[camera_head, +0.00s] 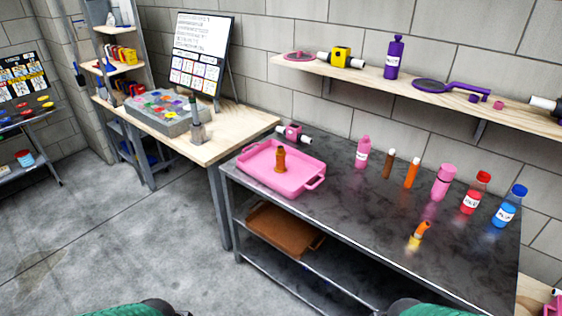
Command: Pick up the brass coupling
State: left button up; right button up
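A brass-brown upright fitting (281,162) with a wider base and narrower top stands in the pink tray (312,188) on the dark metal table. It may be the brass coupling. A small orange and yellow bent piece (419,234) lies near the table's front edge. A brown cylinder (388,164) and an orange cylinder (411,173) stand behind it, towards the wall. I cannot tell for certain which of these is the coupling. Neither of my grippers shows. Only dark green rounded parts, probably mine, show at the bottom edge.
On the dark table (345,205) stand a pink bottle (362,153), a pink canister (442,182), a red bottle (474,195) and a blue bottle (509,207). A shelf (380,75) hangs above. A wooden table (235,132) stands to the left. The floor at left is clear.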

aim_at(280, 167)
jog(key=i+j, duration=0.45)
jog(key=i, duration=0.2)
jog(key=i+j+z, duration=0.1)
jog(key=i+j, duration=0.35)
jog(key=i, duration=0.2)
